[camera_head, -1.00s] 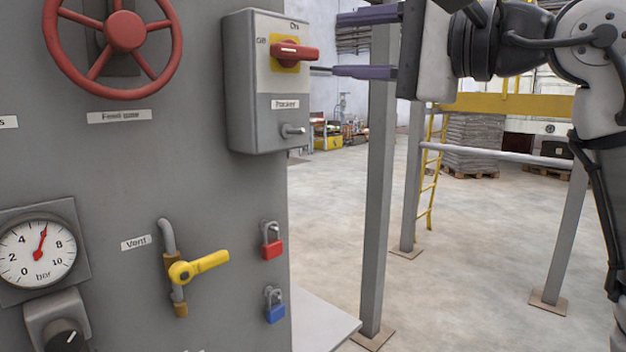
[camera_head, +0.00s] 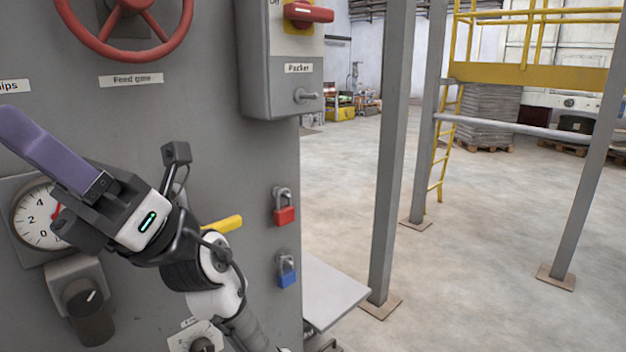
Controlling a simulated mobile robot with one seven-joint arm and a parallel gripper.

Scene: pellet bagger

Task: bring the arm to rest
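My gripper (camera_head: 18,128) is in the left of the view, in front of the grey machine panel (camera_head: 225,120). Its purple finger part points up and left and crosses in front of the pressure gauge (camera_head: 32,232). I see only one purple shape, so I cannot tell whether the fingers are apart. No held object shows. My arm (camera_head: 218,300) rises from the bottom edge, folded close before the panel. It hides most of the vent valve, with only the end of its yellow handle (camera_head: 225,223) showing. I cannot tell whether my arm touches the panel.
On the panel are a red handwheel (camera_head: 172,45), a switch box (camera_head: 272,95) with a red handle (camera_head: 308,14), a red padlock (camera_head: 284,214), a blue padlock (camera_head: 287,276) and a black knob (camera_head: 90,310). A grey post (camera_head: 388,170) stands to the right. Open floor lies beyond.

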